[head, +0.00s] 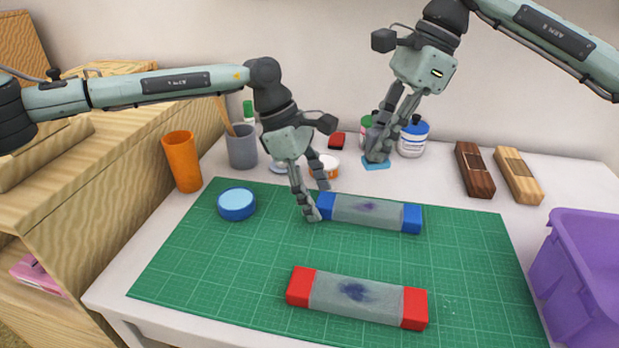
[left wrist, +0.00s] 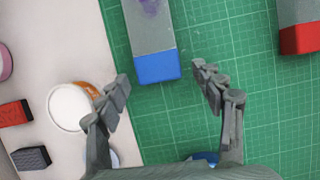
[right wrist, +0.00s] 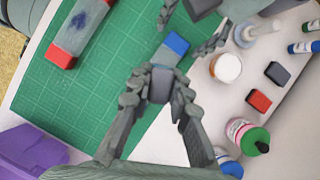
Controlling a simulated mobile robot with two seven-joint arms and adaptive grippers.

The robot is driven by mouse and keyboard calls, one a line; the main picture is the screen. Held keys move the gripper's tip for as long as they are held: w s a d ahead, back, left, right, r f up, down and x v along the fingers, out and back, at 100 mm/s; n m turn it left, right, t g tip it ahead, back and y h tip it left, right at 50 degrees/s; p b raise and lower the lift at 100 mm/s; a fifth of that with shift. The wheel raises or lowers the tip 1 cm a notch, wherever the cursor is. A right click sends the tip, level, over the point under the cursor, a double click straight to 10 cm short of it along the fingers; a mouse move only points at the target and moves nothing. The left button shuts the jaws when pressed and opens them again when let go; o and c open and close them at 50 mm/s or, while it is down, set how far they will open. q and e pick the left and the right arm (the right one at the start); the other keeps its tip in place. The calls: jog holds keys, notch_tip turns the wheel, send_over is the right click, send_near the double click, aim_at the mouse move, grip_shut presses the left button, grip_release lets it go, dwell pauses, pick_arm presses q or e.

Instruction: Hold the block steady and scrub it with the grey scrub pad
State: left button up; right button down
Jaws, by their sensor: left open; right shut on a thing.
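A grey block with blue ends and a purple stain (head: 372,211) lies on the green cutting mat (head: 250,263). A similar block with red ends and a dark blue stain (head: 350,297) lies nearer the front. My left gripper (head: 315,203) is open at the blue-ended block's left end. The left wrist view shows that blue end (left wrist: 157,68) between the spread fingers, with gaps on both sides. My right gripper (head: 379,152) is shut on the grey scrub pad (right wrist: 160,84), behind the blue-ended block and apart from it. The fingers hide much of the pad.
A blue round tub (head: 236,204) stands on the mat's left. An orange cup (head: 182,161), a grey cup (head: 242,147) and a white-and-blue jar (head: 413,138) stand behind. A purple bin (head: 580,278) is at right.

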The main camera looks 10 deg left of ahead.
pick_arm(q)
jog(key=shift+f, duration=0.15)
jog(key=c, duration=1.5)
